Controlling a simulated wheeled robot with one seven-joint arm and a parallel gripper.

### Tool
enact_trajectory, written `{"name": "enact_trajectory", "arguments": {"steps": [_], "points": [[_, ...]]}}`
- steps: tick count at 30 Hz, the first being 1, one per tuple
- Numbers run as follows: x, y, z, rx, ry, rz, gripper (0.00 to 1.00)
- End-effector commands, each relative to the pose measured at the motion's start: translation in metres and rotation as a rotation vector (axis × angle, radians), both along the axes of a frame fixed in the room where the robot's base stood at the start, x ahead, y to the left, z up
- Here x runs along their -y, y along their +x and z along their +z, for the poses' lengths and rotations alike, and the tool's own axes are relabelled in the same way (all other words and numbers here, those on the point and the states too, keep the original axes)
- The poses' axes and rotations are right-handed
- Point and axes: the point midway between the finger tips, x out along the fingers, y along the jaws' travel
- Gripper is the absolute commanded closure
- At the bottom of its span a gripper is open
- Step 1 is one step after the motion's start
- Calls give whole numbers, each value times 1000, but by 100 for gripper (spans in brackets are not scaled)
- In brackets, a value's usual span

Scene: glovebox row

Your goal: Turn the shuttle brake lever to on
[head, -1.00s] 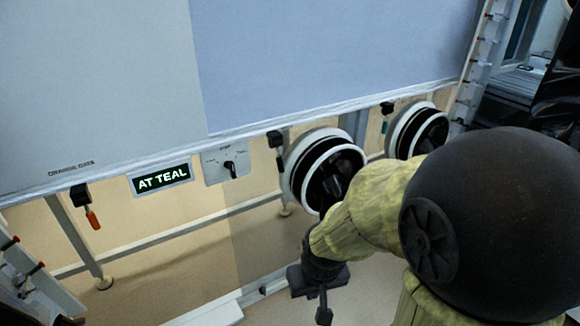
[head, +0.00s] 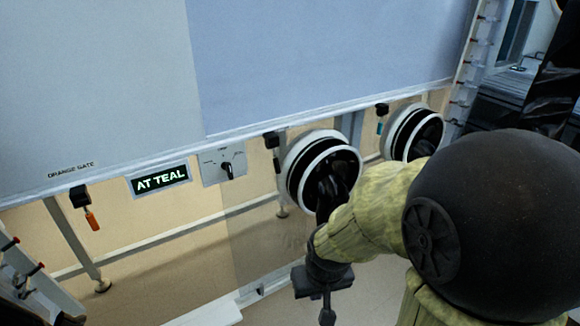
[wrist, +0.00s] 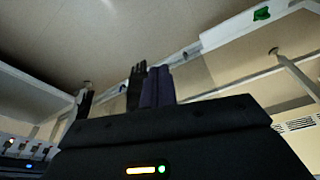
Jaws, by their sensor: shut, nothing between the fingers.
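I cannot tell which control is the shuttle brake lever; no label naming it is readable. A small grey panel (head: 223,163) under the window edge carries a black turning handle (head: 227,171). Hanging from the same edge are an orange-tipped lever (head: 92,220) at the left, a dark lever (head: 276,158) beside the panel, and a teal-tipped one (head: 380,122) to the right. My gripper (head: 327,313) is low in front of the glove ports, below and right of the panel, apart from all these controls. In the wrist view its fingers (wrist: 150,88) are shut and empty.
A lit sign (head: 160,179) reads "AT TEAL". A label reads "ORANGE GATE". Frame legs and a low rail run beneath; floor is open below.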

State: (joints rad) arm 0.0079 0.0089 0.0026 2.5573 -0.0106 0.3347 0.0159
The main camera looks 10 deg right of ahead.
Motion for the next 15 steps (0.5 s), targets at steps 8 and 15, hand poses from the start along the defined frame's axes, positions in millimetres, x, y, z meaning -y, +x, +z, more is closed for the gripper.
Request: {"name": "enact_trajectory", "arguments": {"steps": [8,15], "points": [[28,50,37,105,5,-144,100],[56,106,66,247,128,-317,100]]}}
